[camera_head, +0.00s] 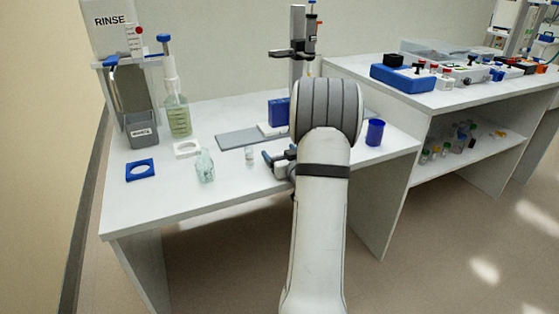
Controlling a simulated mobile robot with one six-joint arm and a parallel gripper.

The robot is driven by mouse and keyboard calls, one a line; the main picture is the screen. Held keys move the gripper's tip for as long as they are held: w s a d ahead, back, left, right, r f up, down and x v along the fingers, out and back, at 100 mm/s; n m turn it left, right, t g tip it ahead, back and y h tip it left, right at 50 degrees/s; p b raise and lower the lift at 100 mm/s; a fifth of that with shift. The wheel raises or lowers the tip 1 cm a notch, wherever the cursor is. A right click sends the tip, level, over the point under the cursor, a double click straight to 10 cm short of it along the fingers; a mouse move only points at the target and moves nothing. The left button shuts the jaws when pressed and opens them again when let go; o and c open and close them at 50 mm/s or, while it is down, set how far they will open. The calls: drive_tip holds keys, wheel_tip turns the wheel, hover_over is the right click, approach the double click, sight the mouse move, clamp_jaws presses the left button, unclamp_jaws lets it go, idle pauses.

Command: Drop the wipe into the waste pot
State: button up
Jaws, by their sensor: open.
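My gripper (272,162) is low over the middle of the bench near its front edge, mostly hidden behind my own arm. Its visible finger points left, and its jaws are open. A grey open box (142,133) with a small label, too small to read surely, stands below the rinse unit at the left. A dark blue cup (375,132) stands upright at the bench's right end. I cannot tell which of these is the waste pot. I cannot make out a wipe; my arm hides part of the bench.
A clear bottle (205,166) and a small white-capped vial (249,156) stand left of my gripper. Also on the bench (190,210) are a blue holed plate (140,170), a white holed plate (187,149), a green-filled bottle (178,117) and a grey plate (240,139).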

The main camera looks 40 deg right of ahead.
drive_tip(key=shift+c, duration=0.3)
drive_tip(key=c, duration=1.1)
